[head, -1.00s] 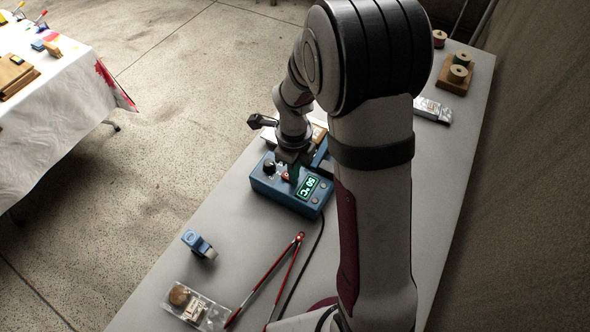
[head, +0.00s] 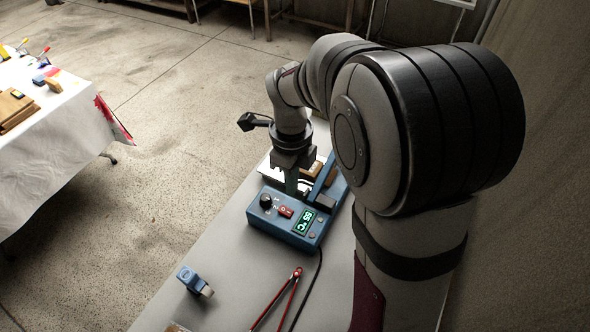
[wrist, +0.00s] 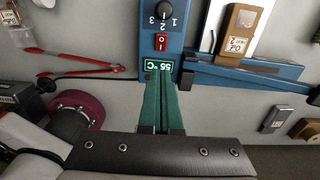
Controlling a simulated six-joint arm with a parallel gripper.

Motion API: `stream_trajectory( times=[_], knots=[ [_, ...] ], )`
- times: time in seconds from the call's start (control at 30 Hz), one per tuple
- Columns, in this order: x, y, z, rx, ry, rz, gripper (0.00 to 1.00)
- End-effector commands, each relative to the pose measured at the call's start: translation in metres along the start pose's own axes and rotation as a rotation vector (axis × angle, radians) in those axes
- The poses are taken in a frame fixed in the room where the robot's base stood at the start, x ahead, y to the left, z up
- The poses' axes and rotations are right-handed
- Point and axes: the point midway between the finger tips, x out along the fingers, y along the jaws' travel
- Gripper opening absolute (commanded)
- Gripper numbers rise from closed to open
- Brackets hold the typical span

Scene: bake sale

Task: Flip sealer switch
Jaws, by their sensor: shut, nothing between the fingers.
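The blue sealer (head: 275,229) stands on the grey table, with a black dial (head: 265,201), a red rocker switch (head: 285,211) and a lit green display (head: 304,221) reading 55 °C. In the wrist view the red switch (wrist: 162,43) sits between the dial (wrist: 163,11) and the display (wrist: 155,66), uncovered. My gripper (head: 291,190) is shut and empty, above the sealer's back side and apart from the switch. Its green fingers (wrist: 160,88) lie together in the wrist view, their tips just below the display in the picture. Whether they touch the sealer, I cannot tell.
The sealer's blue arm (wrist: 250,85) extends to the right in the wrist view, near a brown labelled pack (wrist: 237,30). Red-handled tongs (head: 278,299) and a blue tape dispenser (head: 194,281) lie in front of the sealer. A black cable runs from it.

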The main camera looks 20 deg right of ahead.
Motion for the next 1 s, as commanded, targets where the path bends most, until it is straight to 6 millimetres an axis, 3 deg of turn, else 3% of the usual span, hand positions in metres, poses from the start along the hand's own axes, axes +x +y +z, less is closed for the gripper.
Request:
stream_trajectory(
  times=[0.1, 0.3, 0.83, 0.93, 1.0],
  knots=[
    [-0.024, -0.001, -0.004, 0.002, -0.003, -0.003, 0.00],
    [-0.046, 0.000, -0.008, 0.002, 0.000, 0.000, 0.00],
    [-0.050, 0.002, -0.010, -0.021, -0.001, 0.001, 0.00],
    [-0.059, 0.027, -0.025, -0.247, -0.018, 0.013, 0.00],
    [-0.068, 0.059, -0.045, -0.555, -0.042, 0.023, 0.00]
  ],
)
